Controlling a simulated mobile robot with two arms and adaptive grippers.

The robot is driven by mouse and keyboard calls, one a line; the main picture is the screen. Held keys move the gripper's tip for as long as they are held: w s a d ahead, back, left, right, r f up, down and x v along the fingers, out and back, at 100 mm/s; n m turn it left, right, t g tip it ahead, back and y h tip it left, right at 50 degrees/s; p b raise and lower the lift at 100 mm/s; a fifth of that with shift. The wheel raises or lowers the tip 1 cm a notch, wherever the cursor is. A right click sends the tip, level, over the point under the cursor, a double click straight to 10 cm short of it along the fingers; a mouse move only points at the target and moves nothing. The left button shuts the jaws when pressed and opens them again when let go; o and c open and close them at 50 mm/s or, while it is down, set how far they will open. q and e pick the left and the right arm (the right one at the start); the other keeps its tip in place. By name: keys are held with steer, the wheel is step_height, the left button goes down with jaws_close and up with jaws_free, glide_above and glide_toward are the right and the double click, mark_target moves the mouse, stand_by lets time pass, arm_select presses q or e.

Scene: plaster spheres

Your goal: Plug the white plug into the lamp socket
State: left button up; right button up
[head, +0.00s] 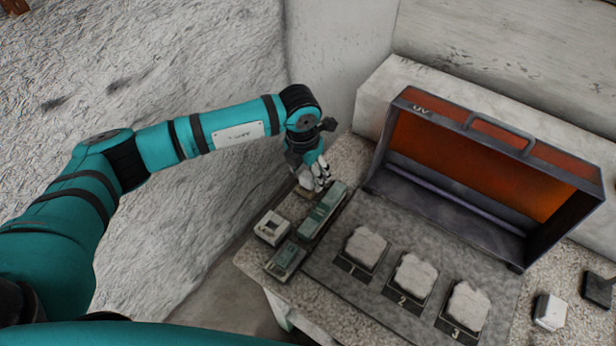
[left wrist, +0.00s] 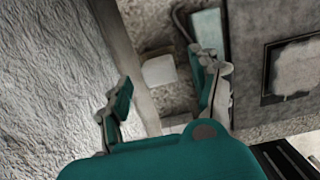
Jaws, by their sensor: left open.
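My left gripper (head: 318,184) is over the back left of the table in the head view, pointing down, its fingers apart. In the left wrist view the open fingers (left wrist: 164,82) have a pale block (left wrist: 159,70) in line between them, lower down and apart from them. It looks like the white plug, but I cannot be sure. In the head view a white piece (head: 303,188) shows beside the gripper, partly hidden by it. A white box with a dark square opening (head: 271,227) sits at the table's left edge; I cannot tell if it is the lamp socket. My right gripper is not seen.
A long green box (head: 322,210) and a smaller green unit (head: 286,260) lie near the left edge. An open UV lamp case (head: 440,204) stands behind plaster pieces (head: 414,272) on numbered pads. A rough wall (head: 200,60) rises at the left.

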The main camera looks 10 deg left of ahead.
mark_target(308, 176)
arm_select(q)
step_height(308, 176, down, 2)
steer(key=shift+f+p, duration=0.2)
steer(key=shift+p, duration=0.1)
steer(key=shift+w+f, duration=0.15)
steer(key=shift+f, duration=0.25)
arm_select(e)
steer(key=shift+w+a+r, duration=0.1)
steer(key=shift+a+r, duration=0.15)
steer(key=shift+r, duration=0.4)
arm_select(q)
steer(key=shift+c, duration=0.3)
steer(key=c, duration=1.2)
steer(key=shift+r, duration=0.1)
